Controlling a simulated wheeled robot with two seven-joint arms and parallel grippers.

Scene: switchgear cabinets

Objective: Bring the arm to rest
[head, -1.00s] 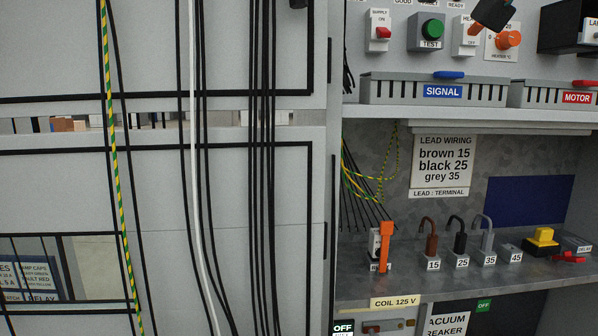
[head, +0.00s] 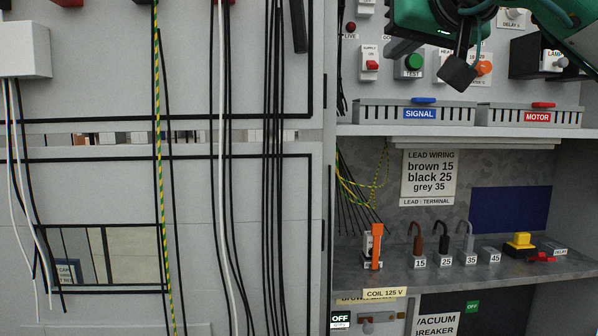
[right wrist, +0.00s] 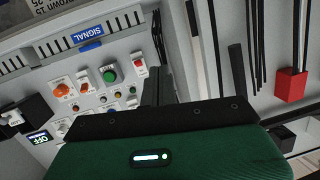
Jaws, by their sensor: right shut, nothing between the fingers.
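My right gripper (head: 458,74) hangs at the upper right of the head view, its dark fingers shut and empty. Its green arm comes in from the top right. The fingers cover part of the panel with the switches, apart from it as far as I can tell. In the right wrist view my green gripper body fills the bottom, and the dark fingers (right wrist: 157,88) point towards the panel. My left gripper is not in view.
Behind the gripper are the green TEST button (head: 413,62) and orange rotary knob (head: 484,68). Below are the SIGNAL duct (head: 420,113), the MOTOR duct (head: 537,117) and a shelf (head: 400,277) with lead terminals. Cables hang down the cabinet front at left.

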